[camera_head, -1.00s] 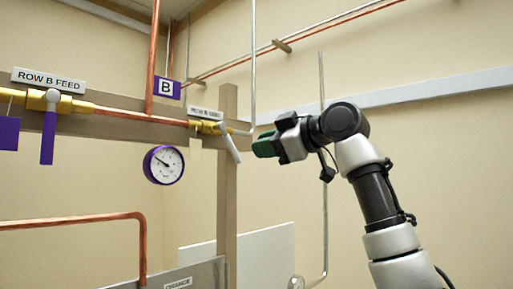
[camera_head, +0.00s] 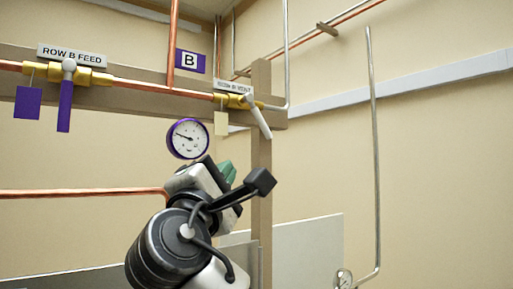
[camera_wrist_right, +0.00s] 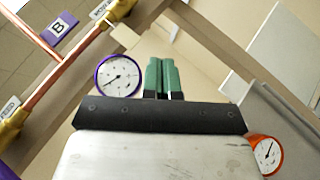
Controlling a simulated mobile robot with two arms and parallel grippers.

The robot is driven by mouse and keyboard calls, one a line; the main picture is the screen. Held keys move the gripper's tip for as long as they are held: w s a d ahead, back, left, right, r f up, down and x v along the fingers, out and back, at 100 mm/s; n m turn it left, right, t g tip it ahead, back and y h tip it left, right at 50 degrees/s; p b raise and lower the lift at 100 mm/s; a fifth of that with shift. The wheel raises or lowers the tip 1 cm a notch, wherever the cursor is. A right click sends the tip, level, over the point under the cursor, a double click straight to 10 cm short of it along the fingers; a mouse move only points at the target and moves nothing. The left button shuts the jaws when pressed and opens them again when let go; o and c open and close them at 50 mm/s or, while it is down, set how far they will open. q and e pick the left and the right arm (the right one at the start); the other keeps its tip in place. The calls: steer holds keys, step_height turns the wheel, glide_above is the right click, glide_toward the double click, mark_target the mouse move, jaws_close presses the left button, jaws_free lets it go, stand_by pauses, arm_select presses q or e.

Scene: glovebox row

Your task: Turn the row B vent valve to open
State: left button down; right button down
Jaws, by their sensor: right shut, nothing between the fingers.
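The row B vent valve (camera_head: 226,101) is a brass body on the copper pipe, under a small white label. Its light grey lever (camera_head: 259,121) slants down to the right, and a cream tag hangs below the body. In the right wrist view, part of the brass vent valve (camera_wrist_right: 118,9) shows at the top edge. My right gripper (camera_head: 229,172) is below the vent valve and apart from it, beside the gauge. In the right wrist view its green fingers (camera_wrist_right: 162,76) are together with nothing between them. My left gripper is not in view.
A purple-rimmed gauge (camera_head: 188,138) sits just above my right gripper. The ROW B FEED valve (camera_head: 67,76) with its purple lever is at the left. A wooden post (camera_head: 262,180) stands behind my wrist. An orange-rimmed gauge (camera_wrist_right: 265,154) shows lower right in the wrist view.

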mark_target(259, 117)
steer(key=s+d+r+p+x, duration=0.1)
steer(key=d+p+x, duration=0.1)
steer(key=p+x, duration=0.7)
steer(key=x, duration=0.3)
steer(key=shift+d+r+p, duration=0.25)
steer(key=shift+d+p, duration=0.05)
steer(key=shift+w+a, duration=0.1)
steer(key=shift+w, duration=0.05)
steer(key=shift+f, duration=0.1)
